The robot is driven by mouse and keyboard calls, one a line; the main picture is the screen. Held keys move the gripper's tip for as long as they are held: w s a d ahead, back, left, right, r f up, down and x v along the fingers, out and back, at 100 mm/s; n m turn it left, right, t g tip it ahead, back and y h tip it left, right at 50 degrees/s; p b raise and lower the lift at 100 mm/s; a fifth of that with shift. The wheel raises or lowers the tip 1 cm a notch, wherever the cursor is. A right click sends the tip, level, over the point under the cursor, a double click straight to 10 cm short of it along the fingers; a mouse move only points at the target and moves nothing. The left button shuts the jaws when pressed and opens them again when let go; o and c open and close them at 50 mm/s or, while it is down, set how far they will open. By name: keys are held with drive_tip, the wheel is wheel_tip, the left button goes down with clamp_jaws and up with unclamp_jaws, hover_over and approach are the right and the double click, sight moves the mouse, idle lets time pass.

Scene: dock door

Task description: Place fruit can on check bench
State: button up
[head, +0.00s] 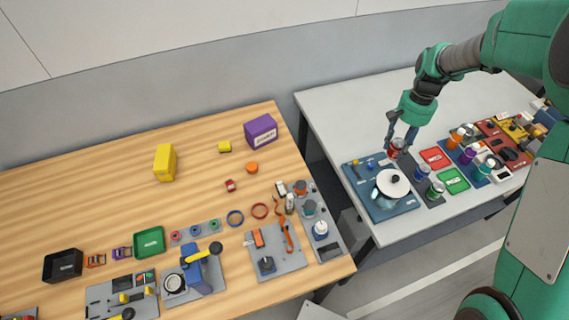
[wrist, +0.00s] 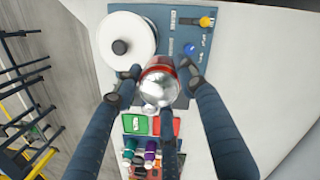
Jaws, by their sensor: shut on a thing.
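A can with a red label and silver top (head: 396,148) sits between the fingers of my gripper (head: 402,132) over the white-topped bench (head: 345,110). In the wrist view the can (wrist: 160,84) is seen from above, with my gripper's dark fingers (wrist: 158,88) closed around it. I cannot tell whether its base touches the surface below. Two more cans, a blue one (head: 422,173) and a green one (head: 435,191), stand in a row on a dark strip in front of it. No bench label is readable.
A white-lidded pot (head: 392,184) on a blue board stands close to the can. Red (head: 434,157) and green (head: 453,180) trays and several bottles lie to the right. A wooden bench (head: 90,185) with tools stands left, across a gap; its back left is clear.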

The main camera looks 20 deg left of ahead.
drive_tip(key=s+a+p, duration=0.2)
drive_tip(key=s+a, duration=0.2)
drive_tip(key=a, duration=0.7)
drive_tip(key=s+a+p, duration=0.1)
drive_tip(key=s+a, duration=0.3)
drive_tip(key=a, duration=0.7)
drive_tip(key=s+a+p, duration=0.3)
drive_tip(key=s+a, duration=1.4)
drive_tip(key=a, duration=0.1)
drive_tip(key=s+a+p, duration=0.1)
drive_tip(key=s+a, duration=0.3)
drive_tip(key=s, duration=0.5)
drive_tip(key=s+a+p, duration=0.2)
drive_tip(key=s+a, duration=0.2)
drive_tip(key=s, duration=0.5)
drive_tip(key=s+a+p, duration=0.1)
drive_tip(key=s+a, duration=0.3)
drive_tip(key=s, duration=0.5)
wheel_tip(320, 180, down, 13)
drive_tip(key=shift+m, duration=0.4)
drive_tip(key=shift+r, duration=0.1)
drive_tip(key=shift+a, duration=0.15)
